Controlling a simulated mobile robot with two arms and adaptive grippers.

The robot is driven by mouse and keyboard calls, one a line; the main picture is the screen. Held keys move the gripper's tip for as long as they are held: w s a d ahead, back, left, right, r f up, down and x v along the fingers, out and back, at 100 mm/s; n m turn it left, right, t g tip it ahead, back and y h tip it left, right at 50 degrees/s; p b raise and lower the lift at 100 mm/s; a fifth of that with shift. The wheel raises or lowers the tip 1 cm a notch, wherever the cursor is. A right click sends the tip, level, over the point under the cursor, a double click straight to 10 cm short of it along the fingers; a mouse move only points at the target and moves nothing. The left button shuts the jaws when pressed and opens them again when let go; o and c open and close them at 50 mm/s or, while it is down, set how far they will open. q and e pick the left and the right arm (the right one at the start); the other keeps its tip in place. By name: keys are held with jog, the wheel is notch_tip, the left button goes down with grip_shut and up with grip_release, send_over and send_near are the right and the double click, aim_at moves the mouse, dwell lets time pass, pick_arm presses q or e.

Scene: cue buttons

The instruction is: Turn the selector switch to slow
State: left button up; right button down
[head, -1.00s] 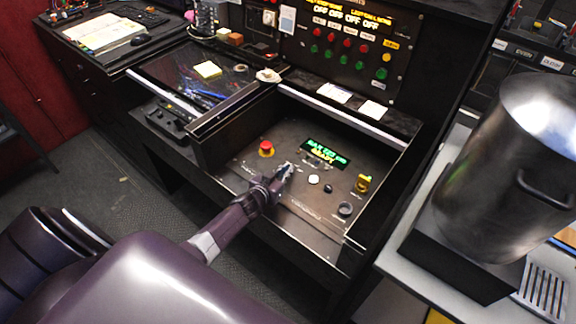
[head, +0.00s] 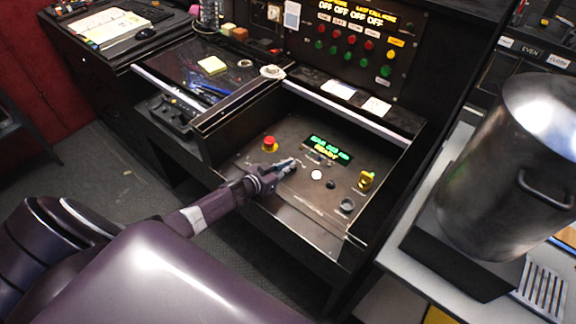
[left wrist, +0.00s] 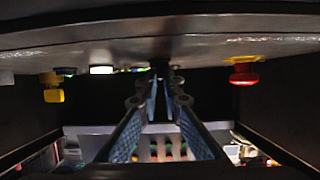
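The control panel (head: 295,205) lies in a recessed drawer-like tray in the head view. My left gripper (head: 291,164) reaches onto it from the left, its fingertips just right of the red mushroom button (head: 270,144). I cannot make out the selector switch clearly there; the gripper covers that spot. In the left wrist view the two fingers (left wrist: 165,76) come close together at a dark, small part under the panel surface. Whether they grip it or only stand around it is not clear. My right gripper is not in view.
The tray's raised walls surround the panel. A large metal pot (head: 500,160) stands at the right.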

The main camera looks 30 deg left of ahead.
pick_arm(q)
jog(key=o, duration=0.4)
jog(key=shift+w, duration=0.1)
jog(key=shift+o, duration=0.2)
jog(key=shift+v, duration=6)
